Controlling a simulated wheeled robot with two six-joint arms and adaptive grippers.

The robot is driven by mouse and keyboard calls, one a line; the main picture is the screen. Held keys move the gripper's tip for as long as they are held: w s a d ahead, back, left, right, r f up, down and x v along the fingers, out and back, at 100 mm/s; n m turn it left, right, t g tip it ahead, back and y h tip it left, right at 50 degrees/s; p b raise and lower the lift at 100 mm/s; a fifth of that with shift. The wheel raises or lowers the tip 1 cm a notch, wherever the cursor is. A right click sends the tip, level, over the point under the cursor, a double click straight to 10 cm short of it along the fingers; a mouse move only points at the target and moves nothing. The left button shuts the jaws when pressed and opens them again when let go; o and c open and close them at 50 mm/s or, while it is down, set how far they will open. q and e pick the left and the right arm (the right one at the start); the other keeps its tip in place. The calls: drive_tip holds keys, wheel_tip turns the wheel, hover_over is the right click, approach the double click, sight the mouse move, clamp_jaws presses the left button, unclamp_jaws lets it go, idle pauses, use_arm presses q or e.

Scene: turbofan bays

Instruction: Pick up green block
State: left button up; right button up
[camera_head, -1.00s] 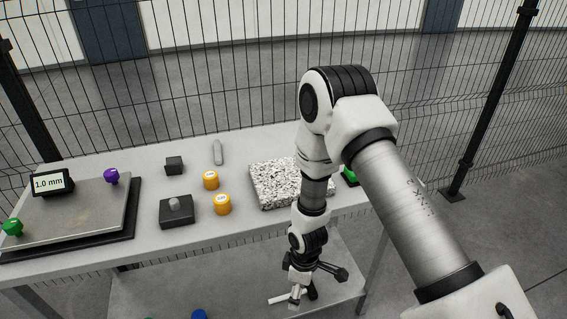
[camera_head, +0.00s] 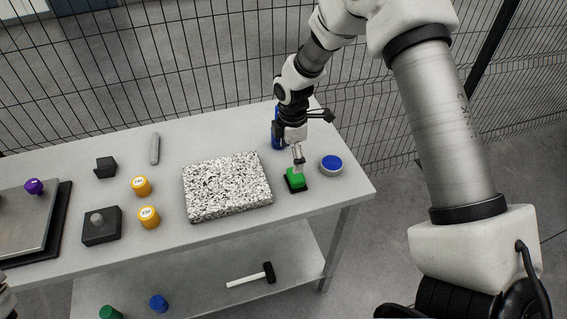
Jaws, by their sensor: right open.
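The green block (camera_head: 295,179) sits on a small black base on the table top, right of the speckled granite slab. My right gripper (camera_head: 298,160) points down at it from above, with its fingertips close over the block's upper edge. It is open; I cannot tell whether the fingertips touch the block.
The granite slab (camera_head: 227,188) is left of the block and a round blue-topped tin (camera_head: 331,165) is right of it. A blue item (camera_head: 276,136) stands behind. Yellow cylinders (camera_head: 149,216) are further left. A hammer (camera_head: 252,275) lies on the lower shelf.

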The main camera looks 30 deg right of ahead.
sight(296, 175)
drive_tip(key=s+f+p, duration=0.2)
drive_tip(key=shift+s+d+f, duration=0.3)
drive_tip(key=shift+d+f, duration=0.1)
drive_tip(key=f, duration=0.2)
drive_tip(key=w+f+p, duration=0.1)
drive_tip(key=f, duration=0.1)
drive_tip(key=shift+a, duration=0.2)
drive_tip(key=shift+w, duration=0.15)
drive_tip(key=shift+d, duration=0.1)
drive_tip(key=shift+c, duration=0.4)
drive_tip(key=shift+s+r, duration=0.1)
drive_tip(key=shift+s, duration=0.15)
drive_tip(key=c, duration=0.6)
use_arm(q)
drive_tip(key=r, duration=0.1)
drive_tip(key=s+r, duration=0.1)
drive_tip(key=r, duration=0.1)
drive_tip(key=shift+s+r, duration=0.15)
drive_tip(key=shift+r, duration=0.05)
use_arm(e)
drive_tip(key=shift+s, duration=0.1)
drive_tip(key=c, duration=0.6)
